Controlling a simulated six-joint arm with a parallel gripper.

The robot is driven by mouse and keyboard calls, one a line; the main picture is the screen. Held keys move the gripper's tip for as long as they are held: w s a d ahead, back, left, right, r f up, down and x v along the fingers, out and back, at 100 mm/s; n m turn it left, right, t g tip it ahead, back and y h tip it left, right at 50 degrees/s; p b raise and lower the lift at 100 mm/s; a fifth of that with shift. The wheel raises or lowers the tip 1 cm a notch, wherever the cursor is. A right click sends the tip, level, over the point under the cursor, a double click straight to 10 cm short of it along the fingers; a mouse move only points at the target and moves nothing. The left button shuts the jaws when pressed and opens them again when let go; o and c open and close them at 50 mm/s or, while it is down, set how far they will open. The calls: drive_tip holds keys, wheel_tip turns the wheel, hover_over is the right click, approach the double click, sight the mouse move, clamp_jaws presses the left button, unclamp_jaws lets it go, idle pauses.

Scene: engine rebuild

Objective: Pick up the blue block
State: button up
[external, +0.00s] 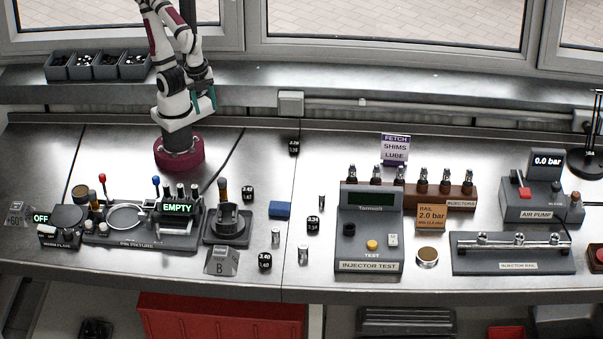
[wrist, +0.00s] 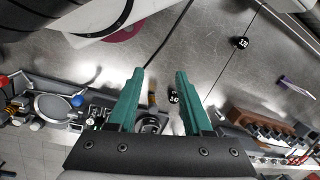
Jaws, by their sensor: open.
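The blue block (external: 280,209) lies flat on the grey metal bench in the external view, right of the dark round fixture and left of the injector test box. I cannot make it out in the wrist view; a finger may hide it. My gripper (external: 205,102) is raised above my base at the back of the bench, well away from the block. In the wrist view, the two teal fingers of my gripper (wrist: 160,74) are apart, with nothing held between them.
The pin fixture (external: 135,228) and the round fixture (external: 227,224) stand left of the block. The injector test box (external: 368,245) stands right. Small black number cubes (external: 247,193) and metal cylinders (external: 303,253) lie around it. The bench behind the block is mostly clear.

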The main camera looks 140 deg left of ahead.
idle(0.3)
drive_tip(key=o, duration=0.8)
drive_tip(key=n+t+h, duration=0.9)
drive_tip(key=n+h, duration=0.3)
drive_tip(key=n, duration=2)
approach(280, 204)
drive_tip(key=x, duration=1)
drive_tip(key=shift+w+d, duration=0.15)
